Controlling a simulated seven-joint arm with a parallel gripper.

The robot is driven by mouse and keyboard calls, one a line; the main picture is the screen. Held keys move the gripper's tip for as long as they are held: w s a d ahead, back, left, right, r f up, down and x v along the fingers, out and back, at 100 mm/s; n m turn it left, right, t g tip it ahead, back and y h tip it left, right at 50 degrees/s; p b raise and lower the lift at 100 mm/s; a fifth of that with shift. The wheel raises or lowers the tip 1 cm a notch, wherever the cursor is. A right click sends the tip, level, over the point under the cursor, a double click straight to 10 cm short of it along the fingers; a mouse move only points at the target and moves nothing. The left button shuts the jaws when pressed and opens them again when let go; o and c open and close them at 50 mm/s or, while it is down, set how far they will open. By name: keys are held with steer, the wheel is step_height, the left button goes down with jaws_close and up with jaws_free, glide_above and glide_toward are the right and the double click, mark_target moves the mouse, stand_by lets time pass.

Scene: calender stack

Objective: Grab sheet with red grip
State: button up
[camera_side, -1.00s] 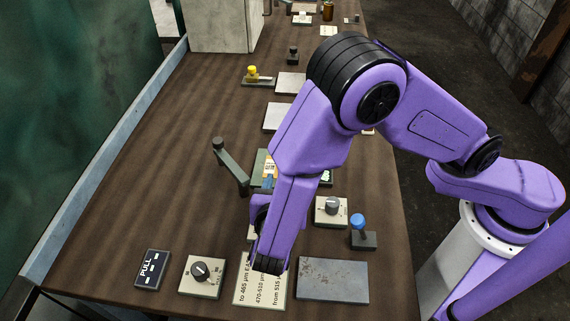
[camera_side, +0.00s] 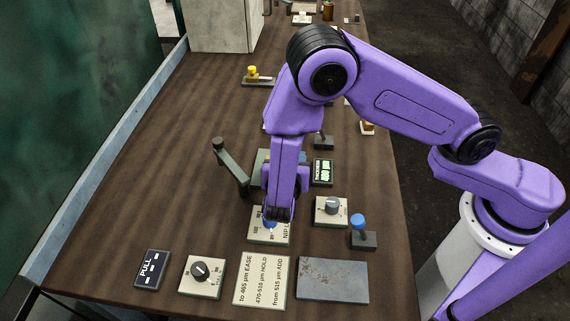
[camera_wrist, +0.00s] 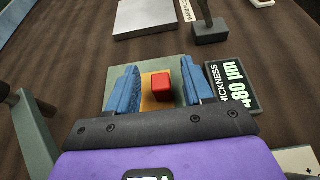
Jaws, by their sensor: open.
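A red grip (camera_wrist: 163,80) stands up from a small yellow-tan sheet (camera_wrist: 152,103) in the wrist view. The sheet lies on a grey-green plate (camera_wrist: 174,65), which also shows in the side view (camera_side: 257,170). My gripper (camera_wrist: 158,73) is open, with one blue finger on each side of the red grip. A gap shows between the grip and each finger; the right gap looks a little smaller. Whether the fingers are level with the grip in height I cannot tell. In the side view my arm hides the red grip and the sheet.
A thickness display reading 480 µm (camera_wrist: 234,86) sits close right of the plate. A dark lever (camera_side: 231,166) stands at its left. A grey block (camera_wrist: 145,18) lies beyond. Knobs, a blue-topped lever (camera_side: 359,228) and a printed card (camera_side: 262,281) are nearer the front.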

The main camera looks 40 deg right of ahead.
jaws_close()
steer(key=shift+r, duration=0.1)
steer(key=shift+r, duration=0.5)
step_height(320, 180, up, 2)
steer(key=shift+r, duration=0.15)
steer(key=s+d+r, duration=0.6)
steer(key=s+r, duration=0.3)
steer(key=s, duration=0.3)
steer(key=shift+s+r, duration=0.2)
steer(key=shift+s, duration=0.1)
